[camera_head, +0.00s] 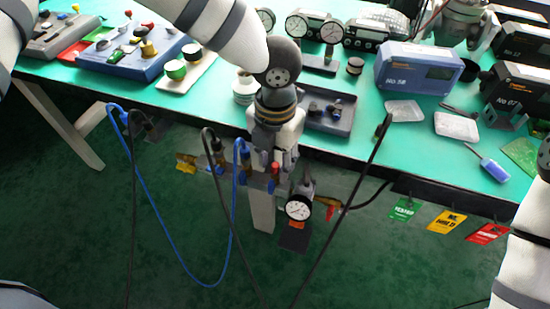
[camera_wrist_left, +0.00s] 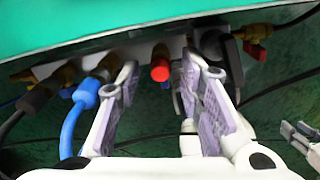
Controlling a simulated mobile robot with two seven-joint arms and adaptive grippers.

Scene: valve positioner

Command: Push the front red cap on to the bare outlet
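The manifold (camera_head: 232,180) hangs below the table's front edge, with hoses and fittings along it. A red cap (camera_head: 276,172) sits on its front, right of the blue hose. In the left wrist view the red cap (camera_wrist_left: 160,66) shows end-on, just beyond and between my fingertips. My left gripper (camera_head: 275,150) comes down from above in front of the manifold. In the left wrist view the left gripper (camera_wrist_left: 160,80) is open, its purple-grey pads apart on either side of the cap, with no visible contact. I cannot make out a bare outlet; the fingers hide part of the manifold.
A blue hose (camera_wrist_left: 82,98) is close left of my left finger. A pressure gauge (camera_head: 298,207) hangs right of the cap. The green table (camera_head: 220,95) above carries instruments and boxes. Tags (camera_head: 447,222) hang from its edge. Grey metal parts show at the wrist view's right edge.

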